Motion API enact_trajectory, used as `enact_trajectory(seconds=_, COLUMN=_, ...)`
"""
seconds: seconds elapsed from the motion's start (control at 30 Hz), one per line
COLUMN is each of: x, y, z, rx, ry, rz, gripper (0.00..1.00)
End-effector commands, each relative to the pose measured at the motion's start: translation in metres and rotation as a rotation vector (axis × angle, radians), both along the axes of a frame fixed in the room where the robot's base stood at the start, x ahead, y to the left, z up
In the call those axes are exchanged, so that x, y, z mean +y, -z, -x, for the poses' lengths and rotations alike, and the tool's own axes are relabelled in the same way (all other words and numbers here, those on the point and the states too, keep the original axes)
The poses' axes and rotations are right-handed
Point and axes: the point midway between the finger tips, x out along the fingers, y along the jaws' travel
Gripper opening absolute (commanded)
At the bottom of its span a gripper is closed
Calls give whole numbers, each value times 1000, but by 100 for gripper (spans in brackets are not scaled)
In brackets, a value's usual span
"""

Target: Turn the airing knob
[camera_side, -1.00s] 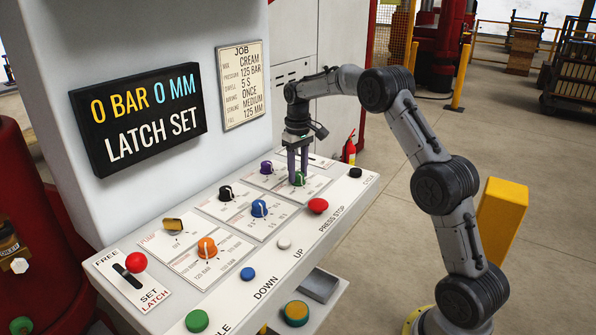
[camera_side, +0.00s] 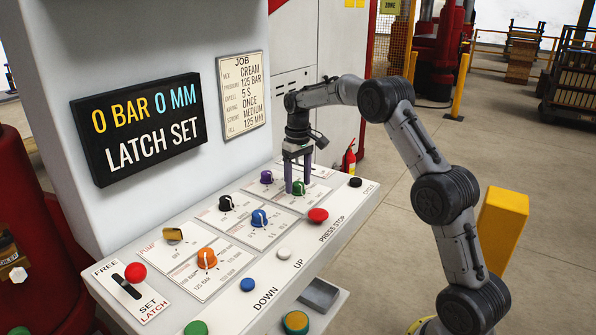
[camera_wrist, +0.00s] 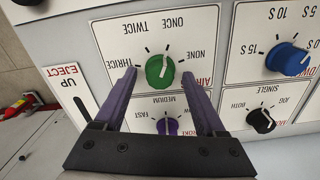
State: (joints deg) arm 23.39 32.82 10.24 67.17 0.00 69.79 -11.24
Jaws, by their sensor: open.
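The airing knob is the green knob (camera_wrist: 160,69) in the wrist view, on a panel marked NONE, ONCE, TWICE and THRICE. It also shows in the side view (camera_side: 299,188). My gripper (camera_wrist: 159,77) is open, with one purple finger on each side of the knob in the wrist view. In the side view my gripper (camera_side: 298,181) points down over the knob. Whether the fingers touch it, I cannot tell. The job card (camera_side: 243,95) lists airing ONCE.
A small purple knob (camera_wrist: 167,126) sits close to the green one, between my fingers in the wrist view. A blue knob (camera_wrist: 288,59) and black knob (camera_wrist: 262,120) are to the right. A red button (camera_side: 318,215) lies near in the side view. The display (camera_side: 139,127) reads LATCH SET.

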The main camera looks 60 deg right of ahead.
Motion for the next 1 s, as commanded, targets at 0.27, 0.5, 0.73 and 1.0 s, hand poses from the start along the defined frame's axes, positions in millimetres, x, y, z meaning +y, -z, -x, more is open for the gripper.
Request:
enact_trajectory(seconds=0.27, x=-1, y=-40, z=-1, rx=-7, ry=0, rz=2, gripper=73)
enact_trajectory(seconds=0.5, x=-1, y=-93, z=-1, rx=-7, ry=0, rz=2, gripper=73)
enact_trajectory(seconds=0.73, x=0, y=-126, z=-1, rx=-3, ry=0, rz=2, gripper=73)
enact_trajectory(seconds=1.0, x=0, y=-137, z=0, rx=-2, ry=0, rz=0, gripper=73)
